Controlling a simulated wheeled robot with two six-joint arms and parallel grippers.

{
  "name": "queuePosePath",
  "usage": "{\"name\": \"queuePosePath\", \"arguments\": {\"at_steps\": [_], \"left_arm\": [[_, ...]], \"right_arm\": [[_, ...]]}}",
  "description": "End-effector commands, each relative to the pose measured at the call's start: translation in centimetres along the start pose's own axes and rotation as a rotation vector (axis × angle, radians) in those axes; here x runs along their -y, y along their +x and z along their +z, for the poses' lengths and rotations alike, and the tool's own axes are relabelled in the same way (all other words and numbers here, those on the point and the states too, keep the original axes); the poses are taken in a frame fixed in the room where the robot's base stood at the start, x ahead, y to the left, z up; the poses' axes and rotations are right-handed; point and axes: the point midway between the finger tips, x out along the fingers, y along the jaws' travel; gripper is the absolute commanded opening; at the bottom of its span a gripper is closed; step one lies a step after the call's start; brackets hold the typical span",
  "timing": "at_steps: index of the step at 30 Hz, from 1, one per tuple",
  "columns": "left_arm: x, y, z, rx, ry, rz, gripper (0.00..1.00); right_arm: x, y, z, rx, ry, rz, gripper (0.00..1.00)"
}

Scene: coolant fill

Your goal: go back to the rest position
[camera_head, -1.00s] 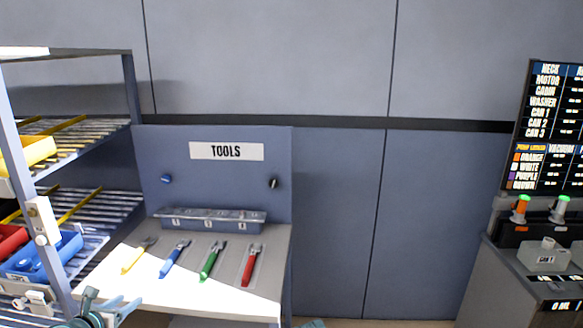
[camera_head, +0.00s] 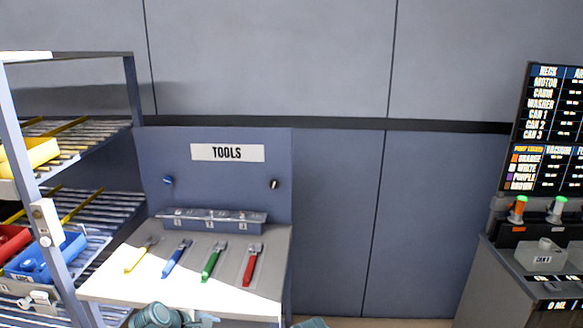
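Rounded teal parts of my own left arm show at the bottom edge, in front of the tool bench (camera_head: 110,288). A small teal piece of my own body shows at the bottom edge, right of the bench. No fingertips of either gripper can be made out. On the bench top lie a yellow tool (camera_head: 137,258), a blue tool (camera_head: 175,260), a green tool (camera_head: 212,264) and a red tool (camera_head: 251,266), side by side in shallow slots.
A rack (camera_head: 132,95) with a yellow bin (camera_head: 40,152), a red bin (camera_head: 12,242) and a blue bin (camera_head: 50,262) stands at the left. A grey cabinet (camera_head: 490,285) and a dark display board (camera_head: 552,130) stand at the right. The wall between is clear.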

Motion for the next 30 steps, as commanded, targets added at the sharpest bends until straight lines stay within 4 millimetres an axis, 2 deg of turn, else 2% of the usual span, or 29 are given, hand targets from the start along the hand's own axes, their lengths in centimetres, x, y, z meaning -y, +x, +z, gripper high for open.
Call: {"name": "queuePosePath", "arguments": {"at_steps": [1,6,10,15,21,30], "left_arm": [[1.6,0.8,2.7,0.003,0.173,-0.084,0.57],[7.6,2.2,8.5,0.029,0.784,-0.367,0.57],[11.4,1.8,11.4,0.080,1.206,-0.568,0.57],[14.5,0.6,13.4,0.154,1.607,-0.771,0.57],[15.8,-0.3,14.2,0.207,1.819,-0.889,0.57],[15.9,-0.4,14.2,0.214,1.844,-0.905,0.57]], "right_arm": [[-0.1,-0.6,0.0,0.000,0.000,0.000,0.50],[-0.1,-1.4,0.1,0.000,0.000,0.000,0.50],[-0.2,-2.0,0.1,0.000,0.000,0.000,0.50],[-0.2,-2.5,0.1,0.000,0.000,0.000,0.50],[-0.2,-2.7,0.2,0.000,0.000,0.000,0.50],[-0.2,-2.7,0.2,0.000,0.000,0.000,0.50]]}}
